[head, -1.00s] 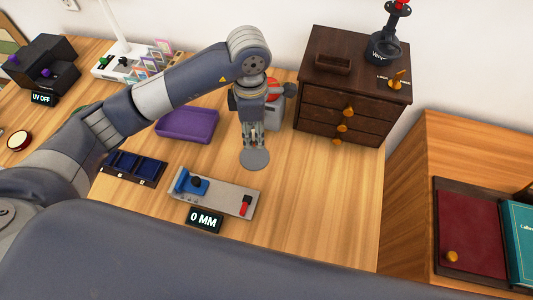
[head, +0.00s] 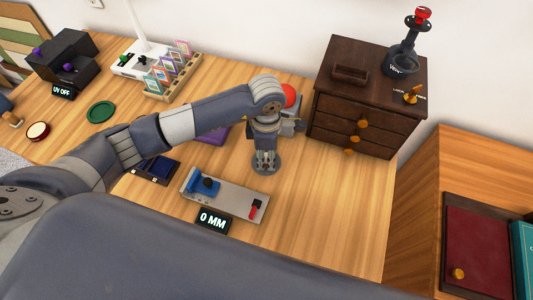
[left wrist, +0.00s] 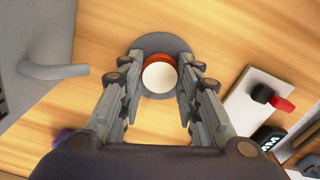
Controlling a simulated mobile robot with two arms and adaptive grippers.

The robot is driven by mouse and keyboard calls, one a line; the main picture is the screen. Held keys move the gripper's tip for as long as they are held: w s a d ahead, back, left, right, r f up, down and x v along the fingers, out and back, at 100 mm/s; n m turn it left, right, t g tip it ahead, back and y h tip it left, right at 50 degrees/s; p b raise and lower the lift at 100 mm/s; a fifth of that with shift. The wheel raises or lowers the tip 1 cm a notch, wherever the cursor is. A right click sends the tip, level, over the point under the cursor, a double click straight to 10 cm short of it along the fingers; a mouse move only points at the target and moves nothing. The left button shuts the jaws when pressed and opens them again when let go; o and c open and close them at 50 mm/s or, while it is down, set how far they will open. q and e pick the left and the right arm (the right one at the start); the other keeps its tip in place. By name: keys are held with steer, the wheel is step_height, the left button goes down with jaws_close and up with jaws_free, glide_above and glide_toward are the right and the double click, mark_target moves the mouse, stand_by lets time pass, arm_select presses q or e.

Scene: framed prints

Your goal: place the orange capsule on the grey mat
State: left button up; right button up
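The round grey mat (head: 267,171) lies on the wooden table, just beyond the grey plate with the blue block. My left gripper (head: 265,164) points down over it. In the left wrist view the orange capsule (left wrist: 160,77), with a white round end facing the camera, sits between the two fingers (left wrist: 160,88). The fingers lie close against both its sides, so the gripper looks shut on it. The grey mat (left wrist: 160,43) shows around and behind the capsule. I cannot tell whether the capsule touches the mat. In the head view the fingers hide the capsule. My right gripper is not in view.
A dark wooden drawer cabinet (head: 345,125) stands to the right of the mat. A grey plate (head: 235,200) with a blue block and a "0 MM" display (head: 213,219) lies in front. A purple tray (head: 218,133) is partly hidden behind my arm. Bare table lies right of the mat.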

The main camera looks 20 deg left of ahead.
mark_target(266, 158)
arm_select(q)
steer(key=o, duration=0.4)
steer(key=shift+r+p, duration=0.2)
steer(key=shift+p, duration=0.1)
steer(key=shift+w+r, duration=0.1)
steer(key=shift+r, duration=0.2)
step_height(266, 158, up, 11)
steer(key=shift+r+b, duration=0.15)
steer(key=shift+b, duration=0.9)
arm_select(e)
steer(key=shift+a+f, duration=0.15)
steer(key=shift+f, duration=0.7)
